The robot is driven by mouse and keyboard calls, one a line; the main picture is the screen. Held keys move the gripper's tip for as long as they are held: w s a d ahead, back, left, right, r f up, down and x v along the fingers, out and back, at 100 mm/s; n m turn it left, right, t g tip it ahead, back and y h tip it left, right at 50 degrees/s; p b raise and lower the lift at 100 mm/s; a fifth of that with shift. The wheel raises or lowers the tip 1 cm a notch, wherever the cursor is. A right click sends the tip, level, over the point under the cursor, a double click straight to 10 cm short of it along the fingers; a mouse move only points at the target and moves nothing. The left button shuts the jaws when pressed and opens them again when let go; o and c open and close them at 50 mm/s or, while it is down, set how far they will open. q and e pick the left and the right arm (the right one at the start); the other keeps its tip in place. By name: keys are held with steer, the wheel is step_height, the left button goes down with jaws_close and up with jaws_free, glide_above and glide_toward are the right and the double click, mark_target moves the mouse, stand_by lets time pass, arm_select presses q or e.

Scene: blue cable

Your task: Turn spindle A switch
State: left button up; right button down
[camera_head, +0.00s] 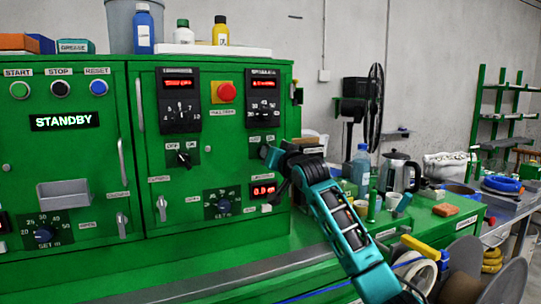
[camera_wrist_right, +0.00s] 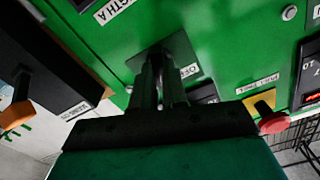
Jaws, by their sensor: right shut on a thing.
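My right gripper (camera_head: 272,157) is at the right side of the green cabinet's front (camera_head: 145,90). Its fingers cover a switch under the right-hand display, below the small OFF and ON labels. In the right wrist view its two fingers (camera_wrist_right: 160,75) are closed together on a dark knob against a dark plate (camera_wrist_right: 180,48) with an OFF label. The knob itself is mostly hidden, so its angle cannot be told. A similar black rotary switch (camera_head: 184,158) with OFF and ON labels sits to the left, untouched. My left gripper is not in view.
A red stop button (camera_head: 226,92) on a yellow plate is above left of my right gripper; it also shows in the wrist view (camera_wrist_right: 273,122). Below are a red digit display (camera_head: 263,190) and a dial (camera_head: 222,204). A kettle (camera_head: 399,172) and bottles crowd the bench to the right.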

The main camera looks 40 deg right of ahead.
steer(key=shift+m, duration=1.1)
steer(key=shift+r, duration=0.1)
steer(key=c, duration=1.2)
jaws_free()
steer(key=shift+o, duration=0.2)
steer(key=shift+s, duration=0.1)
steer(key=b+v, duration=0.1)
steer(key=v, duration=1.1)
steer(key=shift+s+b, duration=0.35)
steer(key=shift+b, duration=0.05)
steer(key=shift+a, duration=0.1)
